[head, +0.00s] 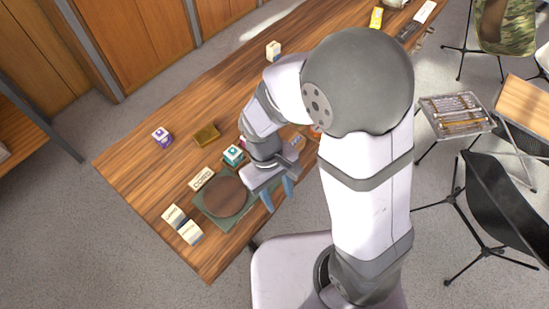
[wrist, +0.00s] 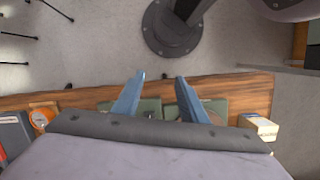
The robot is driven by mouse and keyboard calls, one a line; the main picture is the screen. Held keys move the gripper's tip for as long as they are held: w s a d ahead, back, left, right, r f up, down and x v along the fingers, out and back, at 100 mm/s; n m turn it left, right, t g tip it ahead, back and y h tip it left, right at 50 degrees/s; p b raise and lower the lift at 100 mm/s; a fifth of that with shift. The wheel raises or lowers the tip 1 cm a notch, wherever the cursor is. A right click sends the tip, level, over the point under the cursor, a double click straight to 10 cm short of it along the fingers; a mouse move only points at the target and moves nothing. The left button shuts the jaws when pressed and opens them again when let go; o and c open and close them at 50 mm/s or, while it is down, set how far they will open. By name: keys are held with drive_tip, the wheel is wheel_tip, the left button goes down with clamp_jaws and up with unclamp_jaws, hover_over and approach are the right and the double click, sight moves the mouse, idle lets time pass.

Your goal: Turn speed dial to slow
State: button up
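A green flat device (head: 212,217) with a round dark brown disc (head: 226,197) on top lies near the table's front edge. Parts of its green body also show behind my fingers in the wrist view (wrist: 150,106). I cannot make out a speed dial clearly; a small dark spot between the fingers in the wrist view is too small to identify. My gripper (head: 278,194) is at the right side of the device, fingers pointing down. In the wrist view its two blue fingers (wrist: 160,80) are apart with nothing between the tips. My wrist hides part of the device.
On the wooden table (head: 130,165) are a sign (head: 202,179), cream boxes (head: 190,232), a teal box (head: 233,155), a purple box (head: 161,137) and a brass-coloured block (head: 206,135). An orange round item (wrist: 42,117) lies left in the wrist view. The table's left end is clear.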

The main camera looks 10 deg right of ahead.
drive_tip(key=w+a+n, duration=0.2)
drive_tip(key=w, duration=0.1)
drive_tip(key=w+a+f+n+h, duration=0.1)
drive_tip(key=shift+w+a+t, duration=0.25)
drive_tip(key=shift+w+t, duration=0.05)
drive_tip(key=shift+w, duration=0.1)
drive_tip(key=w, duration=0.1)
drive_tip(key=w+n, duration=0.2)
drive_tip(key=shift+w+a+r+t+h, duration=0.15)
drive_tip(key=shift+a+r+t+h, duration=0.15)
drive_tip(key=shift+r, duration=0.1)
drive_tip(key=w+r+n, duration=0.1)
drive_tip(key=w, duration=0.2)
drive_tip(key=shift+a+r+n+t, duration=0.15)
drive_tip(key=shift+r+n+t, duration=0.15)
drive_tip(key=shift+r+n, duration=0.1)
drive_tip(key=shift+w+d+r+n+h, duration=0.15)
drive_tip(key=shift+d+r+n+h, duration=0.15)
drive_tip(key=shift+n, duration=0.55)
drive_tip(key=shift+w+d+r+n+h, duration=0.2)
drive_tip(key=shift+d+r+n, duration=0.2)
drive_tip(key=shift+n, duration=0.4)
drive_tip(key=shift+w+d+r+n+h, duration=0.15)
drive_tip(key=shift+d+r+n+h, duration=0.15)
drive_tip(key=shift+n, duration=0.55)
drive_tip(key=shift+p+x, duration=0.75)
drive_tip(key=shift+x, duration=2.85)
drive_tip(key=shift+a, duration=0.1)
drive_tip(key=shift+c, duration=0.3)
clamp_jaws()
